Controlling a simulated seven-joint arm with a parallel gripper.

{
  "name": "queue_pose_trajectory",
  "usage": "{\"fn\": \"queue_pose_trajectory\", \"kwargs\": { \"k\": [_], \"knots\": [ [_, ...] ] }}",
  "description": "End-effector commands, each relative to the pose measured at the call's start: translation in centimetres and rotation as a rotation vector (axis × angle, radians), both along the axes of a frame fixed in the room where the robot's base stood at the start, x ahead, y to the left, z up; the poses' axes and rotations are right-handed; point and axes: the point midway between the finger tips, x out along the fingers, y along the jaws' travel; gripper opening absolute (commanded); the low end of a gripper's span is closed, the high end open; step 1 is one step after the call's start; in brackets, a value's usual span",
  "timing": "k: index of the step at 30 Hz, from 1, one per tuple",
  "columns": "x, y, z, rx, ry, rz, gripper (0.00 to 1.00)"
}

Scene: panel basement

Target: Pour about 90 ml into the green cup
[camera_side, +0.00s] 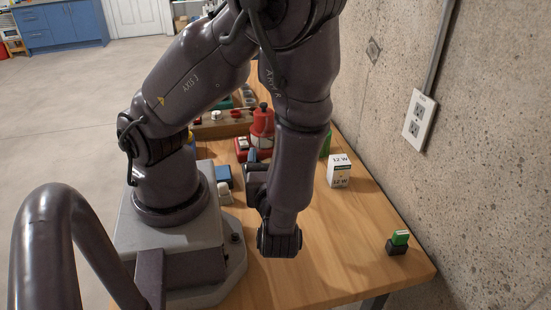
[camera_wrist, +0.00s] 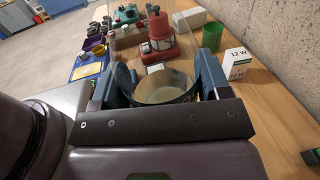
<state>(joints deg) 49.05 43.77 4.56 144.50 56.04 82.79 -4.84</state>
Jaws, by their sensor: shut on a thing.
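My gripper (camera_wrist: 160,78) is shut on a clear glass vessel (camera_wrist: 158,92), which sits between its two blue fingers in the wrist view. Pale liquid shows inside the vessel, and its level cannot be read. The green cup (camera_wrist: 208,38) stands upright on the table, ahead and right of the vessel and apart from it. In the side view only a sliver of the green cup (camera_side: 326,145) shows behind my arm. There my gripper (camera_side: 254,168) is mostly hidden by my forearm, and the vessel cannot be made out.
A white 12 W box (camera_side: 340,171) stands right of the green cup, near the concrete wall. A red device (camera_wrist: 160,42) stands ahead of the vessel. A small green and black block (camera_side: 398,244) sits near the table's front corner.

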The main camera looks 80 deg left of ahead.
Motion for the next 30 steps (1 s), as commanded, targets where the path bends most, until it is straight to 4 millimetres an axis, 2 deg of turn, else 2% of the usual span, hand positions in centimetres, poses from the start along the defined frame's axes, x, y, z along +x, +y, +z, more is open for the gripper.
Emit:
{"fn": "queue_pose_trajectory", "kwargs": {
  "k": [5, 9, 14, 17, 21, 27, 30],
  "knots": [
    [-0.1, 0.7, 0.0, 0.002, 0.0, 0.032, 0.39],
    [-0.2, 2.7, -0.4, 0.003, -0.001, 0.137, 0.39],
    [1.0, 5.9, -2.0, 0.003, -0.005, 0.333, 0.39],
    [2.1, 8.4, -3.2, 0.004, -0.005, 0.462, 0.39],
    [3.8, 13.0, -4.9, 0.006, -0.006, 0.629, 0.39],
    [5.8, 19.6, -6.5, 0.006, -0.005, 0.779, 0.39],
    [6.7, 22.1, -6.8, 0.004, -0.005, 0.809, 0.39]
  ]
}}
